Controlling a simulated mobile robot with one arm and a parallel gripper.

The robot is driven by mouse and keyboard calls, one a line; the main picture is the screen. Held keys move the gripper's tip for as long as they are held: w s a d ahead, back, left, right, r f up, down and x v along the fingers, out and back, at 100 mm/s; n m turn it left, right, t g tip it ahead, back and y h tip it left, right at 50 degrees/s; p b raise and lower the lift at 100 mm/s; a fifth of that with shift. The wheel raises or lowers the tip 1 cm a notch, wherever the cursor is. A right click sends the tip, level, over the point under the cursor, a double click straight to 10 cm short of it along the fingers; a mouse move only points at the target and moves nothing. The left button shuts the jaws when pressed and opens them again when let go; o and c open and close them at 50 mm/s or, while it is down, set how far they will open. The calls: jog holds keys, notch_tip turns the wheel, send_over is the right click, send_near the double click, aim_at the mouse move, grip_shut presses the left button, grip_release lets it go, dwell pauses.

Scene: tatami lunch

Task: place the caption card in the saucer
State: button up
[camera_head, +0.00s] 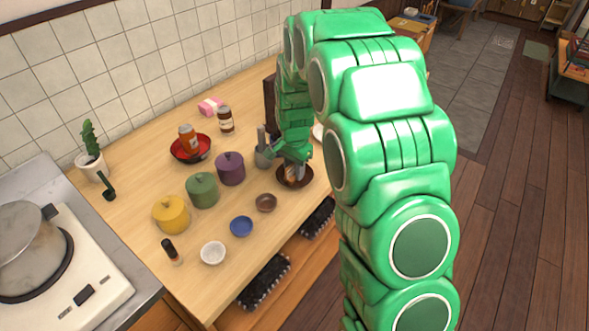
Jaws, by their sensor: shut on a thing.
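My gripper (292,173) points down at the right side of the wooden counter, over a round dark brown dish (306,182) that may be the saucer. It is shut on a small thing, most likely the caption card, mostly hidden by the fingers. Its edges are too small to make out. The gripper is over the inside of the dish; I cannot tell whether the held thing touches it. A white dish edge (318,131) shows behind my arm, mostly hidden.
A grey holder with utensils (263,156) stands close left of my gripper. Purple (230,170), green (202,191) and yellow (171,215) lidded pots stand further left. Small brown (266,203), blue (241,227) and white (213,253) bowls line the front.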

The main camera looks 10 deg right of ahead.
jog(key=shift+f, duration=0.1)
jog(key=o, duration=1)
notch_tip(320, 180, up, 12)
jog(key=shift+f, duration=0.1)
jog(key=shift+s+r, duration=0.1)
jog(key=shift+r, duration=0.15)
jog(key=s+d+r+n, duration=0.2)
jog(key=s+r, duration=0.2)
jog(key=s, duration=0.7)
jog(key=s+d+r+n, duration=0.2)
jog(key=s+r, duration=0.2)
jog(key=s, duration=0.6)
jog(key=s+n, duration=0.1)
jog(key=s, duration=0.5)
jog(key=s+d+n+g, duration=0.1)
jog(key=s+n, duration=0.1)
jog(key=s, duration=0.5)
jog(key=s+n, duration=0.2)
jog(key=s, duration=0.5)
jog(key=shift+s+d+f+g, duration=0.1)
jog(key=shift+s+d+g, duration=0.15)
jog(key=shift+d+g, duration=0.15)
